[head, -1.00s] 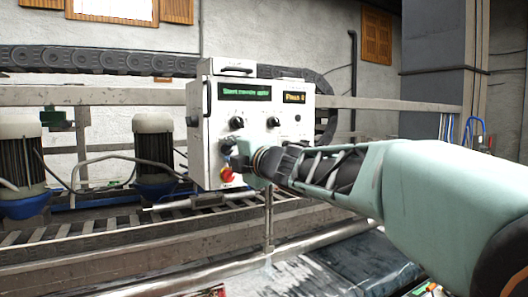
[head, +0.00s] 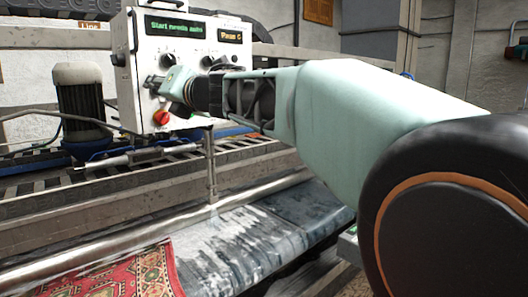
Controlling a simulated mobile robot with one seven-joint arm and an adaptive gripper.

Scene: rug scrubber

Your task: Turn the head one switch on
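The white control box (head: 128,97) stands at the upper left of the head view. It has a green-lettered display (head: 180,28), an orange-lettered display (head: 229,36), dark knobs such as the right one (head: 208,62), and a red rotary switch on yellow (head: 161,117). I cannot read which control is the head one switch. My gripper (head: 153,84) is at the box's front face, above and slightly left of the red switch. Its fingers are small and partly hidden by its pale green body, so their opening and any contact are unclear.
A motor with a blue base (head: 80,105) stands left of the box. A metal rail and a roller conveyor run below it. A red patterned rug (head: 120,272) and a wet grey surface (head: 240,232) lie in front. My arm covers the right side.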

